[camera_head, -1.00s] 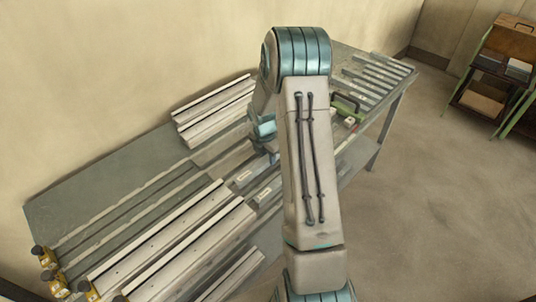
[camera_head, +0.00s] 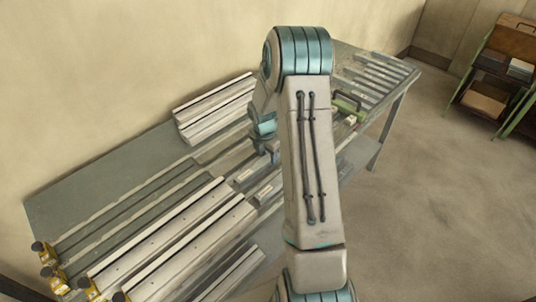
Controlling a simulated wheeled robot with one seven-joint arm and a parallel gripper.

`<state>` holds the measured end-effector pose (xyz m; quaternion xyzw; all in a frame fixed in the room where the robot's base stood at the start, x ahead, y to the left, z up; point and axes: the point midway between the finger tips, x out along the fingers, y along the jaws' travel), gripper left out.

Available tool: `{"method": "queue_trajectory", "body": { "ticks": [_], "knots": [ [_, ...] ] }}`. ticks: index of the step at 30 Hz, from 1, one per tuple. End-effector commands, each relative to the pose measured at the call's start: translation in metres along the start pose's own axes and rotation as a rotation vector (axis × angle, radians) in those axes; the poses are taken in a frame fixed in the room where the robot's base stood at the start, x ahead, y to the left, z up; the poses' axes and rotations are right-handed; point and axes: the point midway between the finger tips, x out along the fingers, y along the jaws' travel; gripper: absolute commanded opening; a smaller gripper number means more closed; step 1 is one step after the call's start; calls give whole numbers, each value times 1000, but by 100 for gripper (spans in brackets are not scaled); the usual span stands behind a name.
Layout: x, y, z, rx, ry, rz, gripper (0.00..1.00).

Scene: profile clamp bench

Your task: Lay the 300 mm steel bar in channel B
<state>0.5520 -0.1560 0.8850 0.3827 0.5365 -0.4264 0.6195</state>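Long parallel channels (camera_head: 150,205) run along the bench, with yellow-and-black clamps (camera_head: 49,280) at their near left ends. Small pale label plates (camera_head: 243,175) sit at the channels' right ends; their letters are too small to read, so I cannot tell which is channel B. Several grey bars (camera_head: 372,77) lie side by side at the bench's far right end; I cannot tell which is the 300 mm steel bar. My gripper (camera_head: 270,152) points down over the middle of the bench, near the channels' right ends. My own arm partly hides it; its fingers and any held bar are unclear.
Pale rail profiles (camera_head: 214,108) lie at the back of the bench by the wall. A green-and-black handled object (camera_head: 346,105) is right of my arm. A green-framed shelf (camera_head: 490,75) stands apart at the far right. The bench's back left surface (camera_head: 75,190) is bare.

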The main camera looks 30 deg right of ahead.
Motion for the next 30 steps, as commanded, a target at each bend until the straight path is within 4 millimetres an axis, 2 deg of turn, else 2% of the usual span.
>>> {"method": "queue_trajectory", "body": {
  "ticks": [1,11,16,24,30],
  "knots": [
    [11,-10,-4,4,16,-28,49],
    [5,-12,-2,7,15,-32,49],
    [-16,-10,0,6,12,-26,49],
    [-78,-4,-2,-1,7,-15,49],
    [-112,-4,-1,1,8,-16,49]
  ]
}}
